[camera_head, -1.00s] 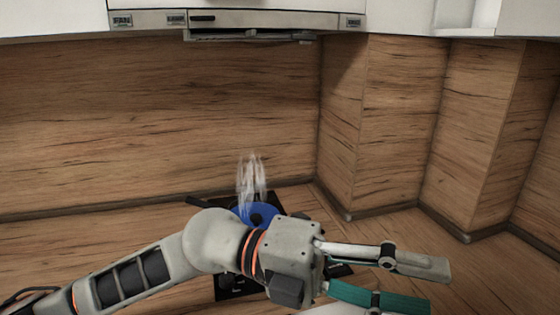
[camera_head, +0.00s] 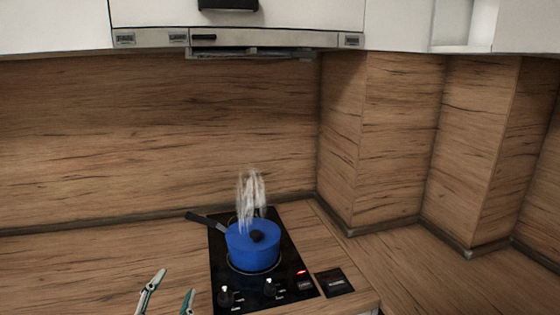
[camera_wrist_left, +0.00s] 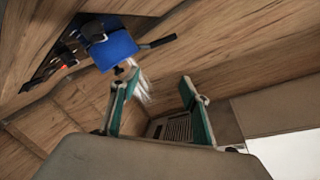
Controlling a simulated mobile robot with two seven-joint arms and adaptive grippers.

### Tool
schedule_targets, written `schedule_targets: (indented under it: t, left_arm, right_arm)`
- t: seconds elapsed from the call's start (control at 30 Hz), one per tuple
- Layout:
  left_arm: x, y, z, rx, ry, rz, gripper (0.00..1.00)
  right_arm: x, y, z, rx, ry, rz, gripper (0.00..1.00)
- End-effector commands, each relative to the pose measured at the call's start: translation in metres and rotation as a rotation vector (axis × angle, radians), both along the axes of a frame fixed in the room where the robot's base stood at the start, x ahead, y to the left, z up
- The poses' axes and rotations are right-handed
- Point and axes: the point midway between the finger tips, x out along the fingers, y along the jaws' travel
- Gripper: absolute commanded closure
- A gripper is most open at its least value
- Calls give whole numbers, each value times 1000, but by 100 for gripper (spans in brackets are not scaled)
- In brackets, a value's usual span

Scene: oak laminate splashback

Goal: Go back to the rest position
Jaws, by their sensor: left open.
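My left gripper (camera_head: 169,292) is at the bottom edge of the head view, left of the cooktop. Its two fingers are spread apart with nothing between them; the rest of that arm is out of frame. The left wrist view also shows the open fingers (camera_wrist_left: 158,103). My right gripper is in neither view.
A blue lidded pot (camera_head: 253,247) with a dark handle stands steaming on the black cooktop (camera_head: 297,252), where a red light glows. Bare wooden counter (camera_head: 90,270) lies to the left. A hood (camera_head: 250,52) hangs above. Wood-panelled walls stand behind and right.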

Motion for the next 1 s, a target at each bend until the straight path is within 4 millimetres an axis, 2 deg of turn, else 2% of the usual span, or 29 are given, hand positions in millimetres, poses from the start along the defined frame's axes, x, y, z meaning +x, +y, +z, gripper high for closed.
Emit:
schedule_targets:
  t: [0.03, 0.1, 0.2, 0.3, 0.5, 0.77, 1.0]
  left_arm:
    - [-15, 18, -28, 11, 89, 45, 54]
    - [-36, 42, -64, 35, 207, 99, 54]
    - [-67, 68, -102, 68, 349, 157, 54]
    - [-94, 87, -129, 96, 458, 196, 54]
    - [-141, 114, -165, 141, 624, 244, 54]
    - [-197, 141, -195, 193, 803, 286, 54]
    - [-179, 108, -243, 90, 751, 201, 54]
  right_arm:
    - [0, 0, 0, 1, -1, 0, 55]
    - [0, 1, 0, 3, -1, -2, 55]
    - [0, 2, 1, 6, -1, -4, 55]
    - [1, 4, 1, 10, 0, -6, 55]
    - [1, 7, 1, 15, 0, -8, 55]
    - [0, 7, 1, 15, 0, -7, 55]
    - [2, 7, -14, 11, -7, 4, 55]
